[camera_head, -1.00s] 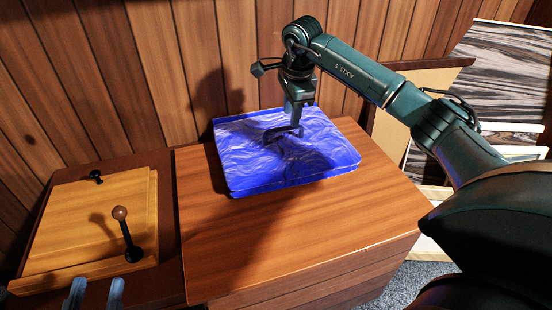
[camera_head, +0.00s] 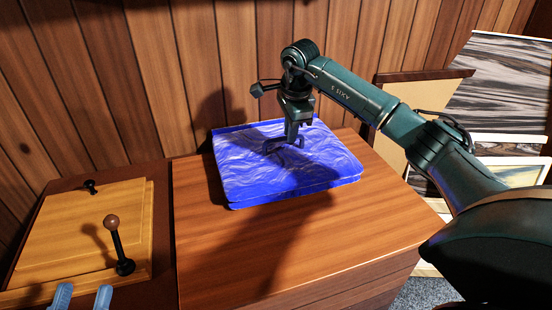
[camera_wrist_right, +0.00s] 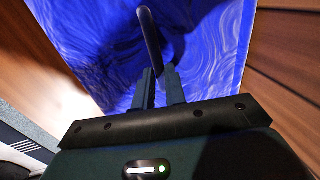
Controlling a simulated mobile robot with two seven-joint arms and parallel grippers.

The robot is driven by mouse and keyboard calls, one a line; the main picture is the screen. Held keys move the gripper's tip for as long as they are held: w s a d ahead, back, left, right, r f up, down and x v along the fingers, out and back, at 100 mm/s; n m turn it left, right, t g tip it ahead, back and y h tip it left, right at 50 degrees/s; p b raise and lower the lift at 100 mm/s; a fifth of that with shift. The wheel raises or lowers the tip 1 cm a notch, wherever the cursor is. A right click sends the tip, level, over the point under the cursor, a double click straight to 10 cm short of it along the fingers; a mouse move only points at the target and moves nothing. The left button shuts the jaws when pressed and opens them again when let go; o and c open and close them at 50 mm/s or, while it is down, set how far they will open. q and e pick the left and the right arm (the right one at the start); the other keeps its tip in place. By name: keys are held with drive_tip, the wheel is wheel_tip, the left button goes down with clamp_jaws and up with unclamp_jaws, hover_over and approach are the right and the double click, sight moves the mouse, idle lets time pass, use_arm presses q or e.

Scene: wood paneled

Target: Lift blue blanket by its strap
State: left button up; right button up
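The blue blanket (camera_head: 270,178) is a folded, shiny, wrinkled pad lying flat on a wooden cabinet top. Its dark strap (camera_wrist_right: 150,38) is a curved loop that stands up from the blanket's middle and also shows in the head view (camera_head: 272,147). My right gripper (camera_head: 293,140) points down over the blanket. In the right wrist view its two fingers (camera_wrist_right: 159,70) stand close together with the strap's near end between them, and look shut on it. My left gripper (camera_head: 82,298) is open and empty at the bottom left edge.
The cabinet top (camera_head: 230,255) is bare in front of the blanket. A lower wooden panel with a ball-topped lever (camera_head: 118,245) and a small black knob (camera_head: 91,186) is on the left. The paneled wall (camera_head: 180,70) is close behind. Framed panels (camera_head: 500,110) lean at the right.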

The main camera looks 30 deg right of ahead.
clamp_jaws()
drive_tip(key=shift+r+p, duration=0.55)
drive_tip(key=shift+r, duration=0.05)
drive_tip(key=shift+r+p, duration=2.7)
drive_tip(key=shift+p, duration=0.05)
drive_tip(key=shift+r, duration=0.15)
drive_tip(key=shift+r+p, duration=0.15)
drive_tip(key=shift+p, duration=0.15)
use_arm(q)
drive_tip(key=shift+s+a+f+m+g+y, duration=0.3)
drive_tip(key=shift+a+f+m+g+y, duration=0.15)
drive_tip(key=shift+y, duration=0.35)
